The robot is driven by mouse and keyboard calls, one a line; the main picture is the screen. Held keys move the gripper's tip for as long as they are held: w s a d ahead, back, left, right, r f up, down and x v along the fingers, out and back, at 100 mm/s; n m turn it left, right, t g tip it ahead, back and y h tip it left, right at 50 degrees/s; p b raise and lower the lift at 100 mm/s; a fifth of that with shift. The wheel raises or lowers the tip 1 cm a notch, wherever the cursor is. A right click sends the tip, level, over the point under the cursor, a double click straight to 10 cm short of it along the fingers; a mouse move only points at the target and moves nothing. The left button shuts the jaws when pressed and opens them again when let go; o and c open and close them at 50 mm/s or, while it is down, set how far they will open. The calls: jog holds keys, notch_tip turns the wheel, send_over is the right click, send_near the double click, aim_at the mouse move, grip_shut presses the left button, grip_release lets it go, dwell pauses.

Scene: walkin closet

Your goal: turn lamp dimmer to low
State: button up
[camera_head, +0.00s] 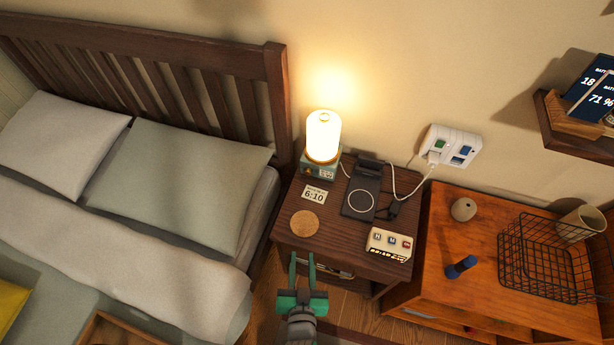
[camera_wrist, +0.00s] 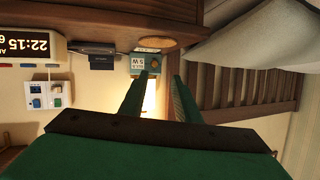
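The lamp (camera_head: 323,137) glows brightly at the back of the dark wooden nightstand (camera_head: 290,228). Its teal base (camera_head: 318,170) has small markings on the front, too small to read as a dimmer setting. In the wrist view, which is upside down, the base (camera_wrist: 145,66) shows beyond the fingertips, with the lit shade partly hidden behind the left finger. My gripper (camera_head: 301,258) is at the nightstand's front edge, apart from the lamp. Its green fingers are spread with nothing between them; they also show in the wrist view (camera_wrist: 160,78).
A cork coaster (camera_head: 305,223), a 6:10 card (camera_head: 314,195), a black charging pad (camera_head: 361,197) and a white box with buttons (camera_head: 390,243) occupy the nightstand. The bed (camera_head: 170,190) is left. An orange cabinet (camera_head: 450,215) with a wire basket (camera_head: 540,257) is right.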

jog(key=shift+m+h, duration=0.3)
jog(key=shift+m, duration=0.2)
jog(key=x, duration=0.3)
jog(key=r+x, duration=0.1)
jog(key=x, duration=0.5)
jog(key=shift+w+a, duration=0.25)
jog(key=shift+w, duration=0.3)
jog(key=m+h, duration=0.1)
jog(key=m, duration=0.1)
send_near(308, 174)
jog(key=shift+g, duration=0.4)
jog(key=x, duration=0.7)
jog(key=shift+w+r, duration=0.15)
jog(key=shift+w, duration=0.3)
grip_shut()
